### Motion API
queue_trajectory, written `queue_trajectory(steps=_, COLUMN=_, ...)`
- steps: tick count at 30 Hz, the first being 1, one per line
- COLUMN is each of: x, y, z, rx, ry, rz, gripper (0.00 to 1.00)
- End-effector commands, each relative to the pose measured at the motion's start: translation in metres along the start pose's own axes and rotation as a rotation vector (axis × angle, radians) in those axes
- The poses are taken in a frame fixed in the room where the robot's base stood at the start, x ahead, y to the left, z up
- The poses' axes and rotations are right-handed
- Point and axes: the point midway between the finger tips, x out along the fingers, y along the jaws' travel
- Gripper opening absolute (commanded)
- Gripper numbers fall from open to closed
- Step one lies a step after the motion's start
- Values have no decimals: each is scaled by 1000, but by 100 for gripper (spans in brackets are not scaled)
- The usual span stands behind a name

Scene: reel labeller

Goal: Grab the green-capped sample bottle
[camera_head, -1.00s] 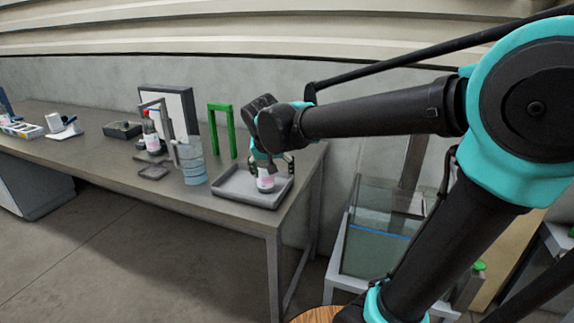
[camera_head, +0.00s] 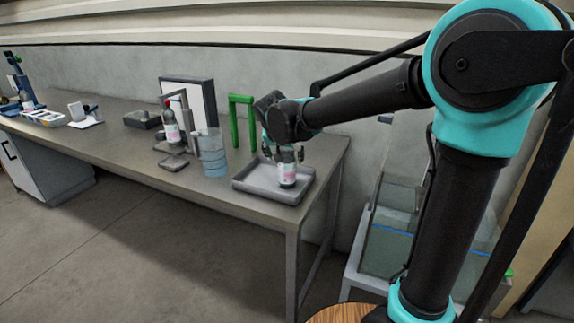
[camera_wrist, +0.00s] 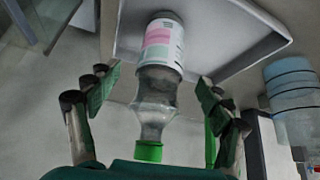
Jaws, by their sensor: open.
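The green-capped sample bottle (camera_wrist: 158,95) stands in the grey tray (camera_head: 247,190) at the right end of the bench. It is clear with a white and pink label, which also shows in the head view (camera_head: 288,174). In the wrist view its green cap points toward my gripper (camera_wrist: 155,100). The two fingers are spread apart on either side of the bottle's neck, with gaps on both sides. In the head view my gripper (camera_head: 284,155) is over the bottle and hides its cap.
A stack of clear bluish cups (camera_head: 213,155) stands left of the tray. A green frame (camera_head: 233,122) stands behind it. A red-capped bottle (camera_head: 171,130) stands on a device further left. A glass tank (camera_head: 392,240) is right of the bench.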

Motion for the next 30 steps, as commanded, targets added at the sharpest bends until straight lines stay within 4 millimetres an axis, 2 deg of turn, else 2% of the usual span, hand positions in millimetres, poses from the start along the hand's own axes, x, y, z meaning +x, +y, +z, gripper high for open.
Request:
queue_trajectory(steps=8, x=20, y=0, z=-1, rx=1, ry=0, rz=1, gripper=80)
queue_trajectory(steps=18, x=62, y=-1, z=-3, rx=1, ry=1, rz=0, gripper=80)
queue_trajectory(steps=27, x=66, y=-2, z=-3, rx=0, ry=1, rz=0, gripper=80)
queue_trajectory(steps=30, x=66, y=-2, z=-3, rx=0, ry=0, rz=0, gripper=67)
